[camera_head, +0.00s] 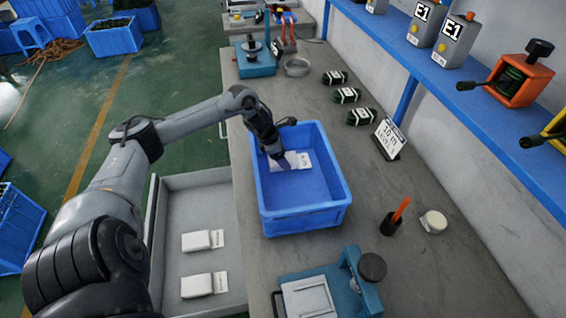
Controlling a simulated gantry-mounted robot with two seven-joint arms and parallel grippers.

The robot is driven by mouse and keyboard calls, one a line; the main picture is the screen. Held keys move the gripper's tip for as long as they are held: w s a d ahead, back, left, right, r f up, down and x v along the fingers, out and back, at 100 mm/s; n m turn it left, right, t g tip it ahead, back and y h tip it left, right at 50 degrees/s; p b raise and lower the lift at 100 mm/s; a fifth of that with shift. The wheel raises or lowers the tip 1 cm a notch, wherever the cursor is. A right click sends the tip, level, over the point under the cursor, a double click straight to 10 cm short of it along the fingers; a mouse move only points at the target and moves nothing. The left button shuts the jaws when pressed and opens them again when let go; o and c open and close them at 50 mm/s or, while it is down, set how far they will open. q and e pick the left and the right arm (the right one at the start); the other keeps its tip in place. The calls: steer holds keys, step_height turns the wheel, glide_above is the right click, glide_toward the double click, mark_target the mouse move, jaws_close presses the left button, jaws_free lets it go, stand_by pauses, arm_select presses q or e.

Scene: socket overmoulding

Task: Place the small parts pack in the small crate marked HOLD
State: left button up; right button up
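A blue crate (317,218) stands on the grey bench; I can see no HOLD marking on it. A white pack with a label (303,160) lies inside at its far end. My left gripper (283,163) reaches down into the crate at the pack, partly covering it. I cannot tell whether its fingers are open, shut or touching the pack. Two more white packs, (196,241) and (197,285), lie with labels in the open grey drawer left of the bench. My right gripper is not in view.
Dark green bundles (347,95) and a lettered card (389,139) stand beyond the crate to the right. A teal press (365,285) is at the near edge, with a dark holder (390,224) and a round tin (433,221) nearby. A blue shelf (440,75) runs along the wall.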

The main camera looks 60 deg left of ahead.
arm_select(q)
steer(key=shift+f, duration=1.4)
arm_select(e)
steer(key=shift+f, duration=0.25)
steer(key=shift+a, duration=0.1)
arm_select(q)
steer(key=shift+f+b, duration=0.15)
steer(key=shift+b, duration=0.15)
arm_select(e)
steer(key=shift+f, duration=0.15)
arm_select(q)
steer(key=o, duration=1.3)
steer(key=shift+c, duration=0.2)
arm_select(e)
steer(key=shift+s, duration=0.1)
